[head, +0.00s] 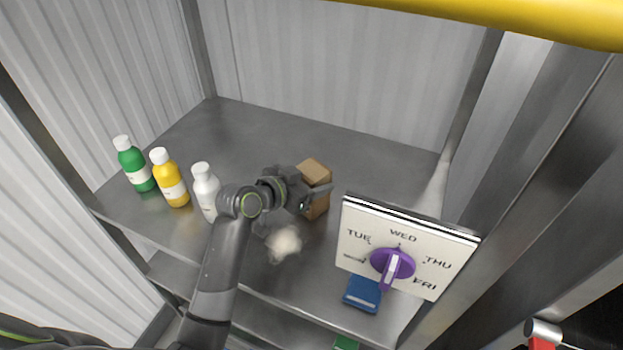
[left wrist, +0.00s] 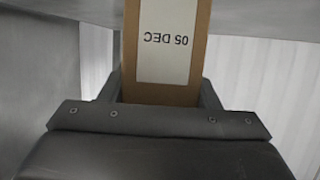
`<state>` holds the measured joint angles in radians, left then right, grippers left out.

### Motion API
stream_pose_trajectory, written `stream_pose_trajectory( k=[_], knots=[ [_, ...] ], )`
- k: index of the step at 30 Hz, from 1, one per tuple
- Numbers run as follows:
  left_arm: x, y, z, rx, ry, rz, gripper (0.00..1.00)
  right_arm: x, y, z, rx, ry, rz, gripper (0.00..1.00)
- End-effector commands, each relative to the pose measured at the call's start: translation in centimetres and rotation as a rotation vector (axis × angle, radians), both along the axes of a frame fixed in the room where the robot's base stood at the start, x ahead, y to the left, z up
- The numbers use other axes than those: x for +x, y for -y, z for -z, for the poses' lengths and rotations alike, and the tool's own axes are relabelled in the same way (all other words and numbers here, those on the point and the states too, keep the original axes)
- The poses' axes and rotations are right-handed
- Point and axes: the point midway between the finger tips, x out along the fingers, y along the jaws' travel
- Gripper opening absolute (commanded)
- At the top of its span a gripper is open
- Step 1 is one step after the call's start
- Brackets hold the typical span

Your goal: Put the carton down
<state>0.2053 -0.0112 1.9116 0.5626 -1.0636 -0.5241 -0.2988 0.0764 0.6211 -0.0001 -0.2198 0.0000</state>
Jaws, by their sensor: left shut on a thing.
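My left gripper (head: 315,192) is shut on a brown carton (head: 318,171) over the metal shelf (head: 270,130). In the left wrist view the carton (left wrist: 131,50) stands between the two fingers (left wrist: 160,95), with a white label reading "05 DEC" upside down. In the head view the gripper hides part of the carton's left side. I cannot tell whether its base touches the shelf. My right gripper is not in view.
Green (head: 133,163), yellow (head: 169,178) and white (head: 206,190) bottles stand at the left. A pale heap (head: 284,243) lies in front of the gripper. A day dial board (head: 440,245) and a blue object (head: 362,294) are at the right. The back of the shelf is clear.

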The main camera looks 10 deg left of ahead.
Motion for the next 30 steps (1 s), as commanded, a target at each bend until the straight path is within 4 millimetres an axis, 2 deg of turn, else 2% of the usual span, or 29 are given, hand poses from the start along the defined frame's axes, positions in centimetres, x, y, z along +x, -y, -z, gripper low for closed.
stream_pose_trajectory(
  k=[4, 5, 10, 22, 30],
  knots=[
    [0.0, 0.0, 0.2, 0.000, 0.002, 0.000, 0.24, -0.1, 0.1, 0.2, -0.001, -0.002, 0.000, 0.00],
    [0.0, 0.0, 0.3, 0.000, 0.000, 0.000, 0.58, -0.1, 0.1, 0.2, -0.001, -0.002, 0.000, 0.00],
    [0.0, 0.0, 0.2, 0.000, 0.000, 0.000, 0.78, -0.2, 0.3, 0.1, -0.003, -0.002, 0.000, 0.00],
    [-0.3, -0.3, -0.1, 0.002, 0.000, 0.000, 0.78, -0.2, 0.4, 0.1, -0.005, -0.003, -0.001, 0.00],
    [-3.5, -2.5, -1.6, 0.006, 0.004, 0.000, 0.78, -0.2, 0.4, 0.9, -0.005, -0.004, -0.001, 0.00]
  ],
)
